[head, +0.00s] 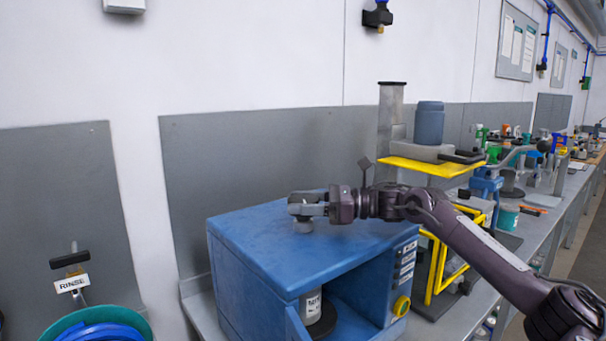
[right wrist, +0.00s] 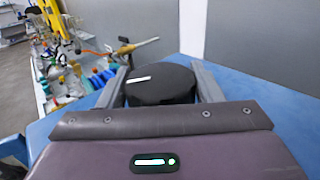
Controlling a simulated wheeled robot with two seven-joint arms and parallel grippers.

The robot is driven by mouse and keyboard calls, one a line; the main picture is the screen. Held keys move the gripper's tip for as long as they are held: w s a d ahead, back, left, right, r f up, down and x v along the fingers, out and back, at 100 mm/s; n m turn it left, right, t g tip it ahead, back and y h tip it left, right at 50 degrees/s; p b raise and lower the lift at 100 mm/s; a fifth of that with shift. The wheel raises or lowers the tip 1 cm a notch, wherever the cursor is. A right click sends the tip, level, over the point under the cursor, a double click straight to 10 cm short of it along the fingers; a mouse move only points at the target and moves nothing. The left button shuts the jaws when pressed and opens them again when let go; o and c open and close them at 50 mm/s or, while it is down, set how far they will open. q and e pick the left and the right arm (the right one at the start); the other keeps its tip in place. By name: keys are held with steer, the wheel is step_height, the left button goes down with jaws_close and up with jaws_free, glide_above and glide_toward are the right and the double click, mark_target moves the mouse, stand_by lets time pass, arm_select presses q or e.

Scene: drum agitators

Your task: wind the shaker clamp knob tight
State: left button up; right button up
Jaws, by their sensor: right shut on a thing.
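The shaker (head: 265,245) is a blue box-shaped machine on the bench, with an open front bay. A pale can (head: 311,306) with a printed label stands inside the bay. The clamp knob (head: 303,225) is on top of the shaker, mostly covered by my right gripper (head: 302,205) in the head view. In the right wrist view the knob (right wrist: 161,84) is a round black cap with a white line mark, and the fingers of my right gripper (right wrist: 161,90) lie on both sides of it, shut on it. My left gripper is not in view.
A yellow-guarded machine (head: 435,167) with a dark blue container (head: 429,122) stands right of the shaker, close behind my right arm. A teal drum (head: 97,325) sits at lower left near a RINSE sign (head: 71,283). The bench farther right is crowded.

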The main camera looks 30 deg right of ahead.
steer(key=n+g+y+p, duration=0.1)
steer(key=p, duration=0.1)
steer(key=r+n+g+y+p, duration=0.1)
steer(key=g+p, duration=0.1)
steer(key=p, duration=0.1)
steer(key=shift+f+n+g+p, duration=0.1)
steer(key=shift+n+g+p, duration=0.2)
steer(key=shift+n, duration=0.2)
steer(key=shift+f+n+g+y, duration=0.2)
steer(key=shift+n+g+y, duration=0.3)
steer(key=shift+g, duration=0.4)
steer(key=shift+f+n+g, duration=0.25)
steer(key=shift+n+g, duration=0.35)
steer(key=shift+g, duration=0.3)
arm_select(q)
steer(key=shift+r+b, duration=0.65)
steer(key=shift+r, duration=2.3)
arm_select(e)
steer(key=shift+n+g+y, duration=0.3)
steer(key=shift+n+g, duration=0.2)
steer(key=shift+g, duration=0.3)
steer(key=shift+r, duration=0.1)
steer(key=o, duration=1)
steer(key=shift+c, duration=0.2)
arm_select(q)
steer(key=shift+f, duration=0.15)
